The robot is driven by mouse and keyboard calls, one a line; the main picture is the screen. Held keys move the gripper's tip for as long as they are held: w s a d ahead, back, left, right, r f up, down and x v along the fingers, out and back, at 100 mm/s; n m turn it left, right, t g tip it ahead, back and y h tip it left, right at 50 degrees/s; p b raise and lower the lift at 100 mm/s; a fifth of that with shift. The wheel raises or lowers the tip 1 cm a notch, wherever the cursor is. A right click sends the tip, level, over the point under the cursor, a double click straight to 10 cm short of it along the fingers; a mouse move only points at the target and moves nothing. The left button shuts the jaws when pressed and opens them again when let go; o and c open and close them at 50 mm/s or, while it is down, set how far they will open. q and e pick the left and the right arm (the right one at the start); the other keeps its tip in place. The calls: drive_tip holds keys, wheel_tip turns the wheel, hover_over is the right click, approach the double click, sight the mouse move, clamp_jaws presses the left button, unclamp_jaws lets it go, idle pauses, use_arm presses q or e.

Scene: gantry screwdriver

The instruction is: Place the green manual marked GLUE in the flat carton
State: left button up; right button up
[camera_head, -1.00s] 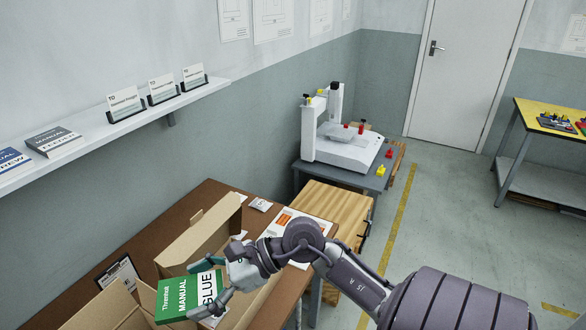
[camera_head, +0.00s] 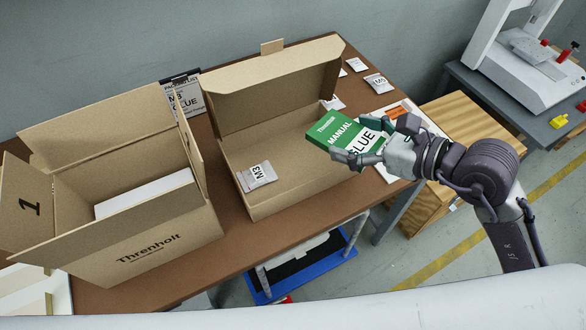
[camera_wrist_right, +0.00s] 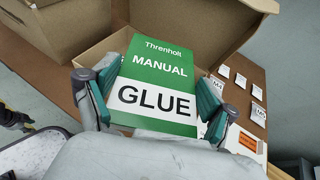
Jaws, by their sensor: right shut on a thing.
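The green and white manual marked GLUE (camera_head: 335,130) is held in my right gripper (camera_head: 372,140), over the right part of the flat carton (camera_head: 262,205). In the right wrist view the manual (camera_wrist_right: 163,68) sits between both fingers of the gripper (camera_wrist_right: 152,100), its cover facing the camera. The flat carton is open, with its lid raised at the back. A small white packet marked M3 (camera_head: 257,175) lies inside it at the left. Whether the manual touches the carton is hard to tell. My left gripper is not in view.
A taller open carton marked Threnholt (camera_head: 150,250) with a white item inside stands to the left. A clipboard (camera_head: 183,95) stands behind. Several small packets (camera_head: 376,83) lie on the brown table (camera_head: 300,235) at the right back.

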drive_tip(key=shift+w+a+f, duration=0.4)
drive_tip(key=shift+w+f, duration=1.45)
drive_tip(key=shift+w, duration=0.05)
drive_tip(key=shift+w+a+f, duration=0.4)
drive_tip(key=shift+w+f, duration=1.45)
drive_tip(key=shift+w, duration=0.05)
drive_tip(key=shift+w+a+f, duration=0.4)
drive_tip(key=shift+w+f, duration=1.45)
drive_tip(key=shift+w, duration=0.05)
drive_tip(key=shift+f+b, duration=0.35)
drive_tip(key=shift+f, duration=0.25)
drive_tip(key=o, duration=1)
